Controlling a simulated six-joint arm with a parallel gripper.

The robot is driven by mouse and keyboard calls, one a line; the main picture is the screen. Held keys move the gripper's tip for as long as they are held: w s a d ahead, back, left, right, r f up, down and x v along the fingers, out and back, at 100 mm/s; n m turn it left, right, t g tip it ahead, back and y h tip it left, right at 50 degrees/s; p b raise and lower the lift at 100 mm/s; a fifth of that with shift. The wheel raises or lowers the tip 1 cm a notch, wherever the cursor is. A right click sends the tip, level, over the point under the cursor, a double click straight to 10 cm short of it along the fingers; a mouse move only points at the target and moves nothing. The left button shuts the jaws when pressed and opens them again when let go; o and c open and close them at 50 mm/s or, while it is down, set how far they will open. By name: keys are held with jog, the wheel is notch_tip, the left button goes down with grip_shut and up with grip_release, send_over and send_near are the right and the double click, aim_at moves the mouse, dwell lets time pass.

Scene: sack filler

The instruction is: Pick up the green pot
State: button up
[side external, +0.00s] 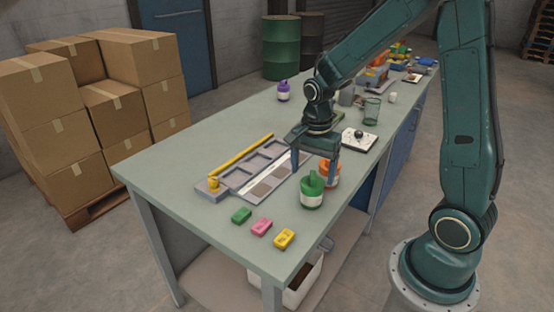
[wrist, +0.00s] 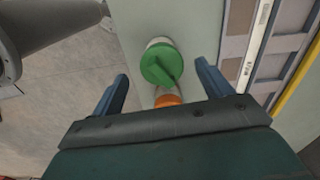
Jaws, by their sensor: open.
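The green pot (side external: 312,190) stands on the table near its front right edge, with a pale band around its lower part. In the wrist view the green pot (wrist: 161,64) shows from above, a little beyond the fingertips and roughly between their lines. My gripper (side external: 313,169) is open and empty above the table, behind the pot in the side view. Its two blue fingers also show in the wrist view (wrist: 160,76). An orange pot (side external: 328,172) stands close behind the green one, partly hidden by a finger; its orange top (wrist: 168,100) shows between my fingers.
A grey compartment tray (side external: 262,168) with a yellow bar (side external: 240,158) lies left of the pots. A purple-topped pot (side external: 283,90) stands farther back. The table's right edge is close to the pots.

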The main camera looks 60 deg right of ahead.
aim_at(311, 194)
jog(key=shift+f, duration=0.1)
jog(key=shift+f, duration=2.5)
jog(key=shift+w, duration=0.1)
jog(key=c, duration=1)
